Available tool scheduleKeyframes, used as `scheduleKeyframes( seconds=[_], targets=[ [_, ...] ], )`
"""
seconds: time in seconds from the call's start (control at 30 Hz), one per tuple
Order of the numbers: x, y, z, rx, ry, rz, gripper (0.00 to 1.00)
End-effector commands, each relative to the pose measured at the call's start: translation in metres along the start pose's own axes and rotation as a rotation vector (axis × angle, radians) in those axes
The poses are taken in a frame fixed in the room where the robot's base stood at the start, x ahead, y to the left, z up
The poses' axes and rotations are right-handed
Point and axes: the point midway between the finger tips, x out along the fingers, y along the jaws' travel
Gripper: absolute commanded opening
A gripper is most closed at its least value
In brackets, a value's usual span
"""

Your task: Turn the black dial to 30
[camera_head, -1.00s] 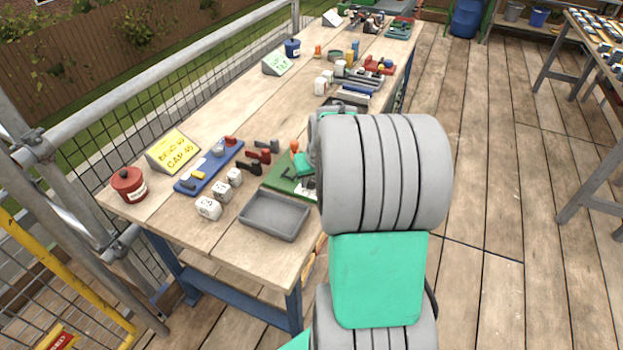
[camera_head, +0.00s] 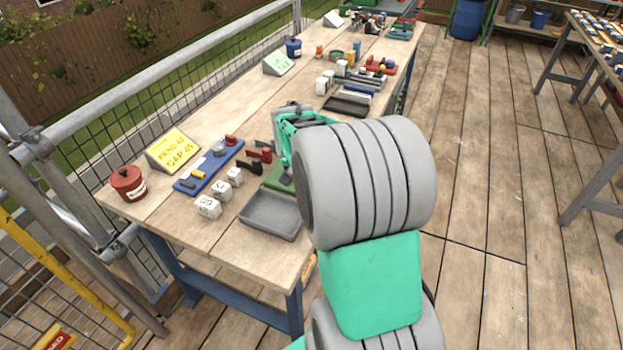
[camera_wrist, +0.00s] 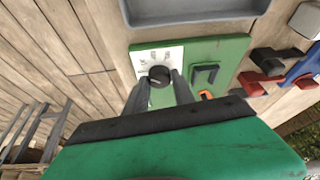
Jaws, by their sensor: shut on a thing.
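The black dial (camera_wrist: 159,75) shows in the wrist view, set on a white marked plate (camera_wrist: 146,57) on the green board (camera_wrist: 225,50). The marks on the plate are too small to read. My gripper (camera_wrist: 160,82) reaches over the board with its two grey fingers on either side of the dial, shut on it. In the head view my arm hides the dial and most of the green board (camera_head: 280,177).
A grey tray (camera_head: 271,214) lies beside the board. White numbered blocks (camera_head: 208,207), a blue board (camera_head: 190,184), red and black clamps (camera_head: 262,156), a yellow sign (camera_head: 173,151) and a red pot (camera_head: 128,184) stand to the left.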

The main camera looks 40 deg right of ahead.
Motion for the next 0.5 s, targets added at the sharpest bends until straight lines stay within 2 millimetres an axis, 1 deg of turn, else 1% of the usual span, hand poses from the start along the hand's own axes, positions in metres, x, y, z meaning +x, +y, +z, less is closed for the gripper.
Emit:
scheduleKeyframes(
  seconds=[0.23, 0.5],
  targets=[
    [0.0005, 0.0006, 0.0006, 0.042, -0.002, 0.019, 0.0],
    [0.0006, 0.0008, 0.0009, 0.044, -0.003, 0.021, 0.0]
  ],
)
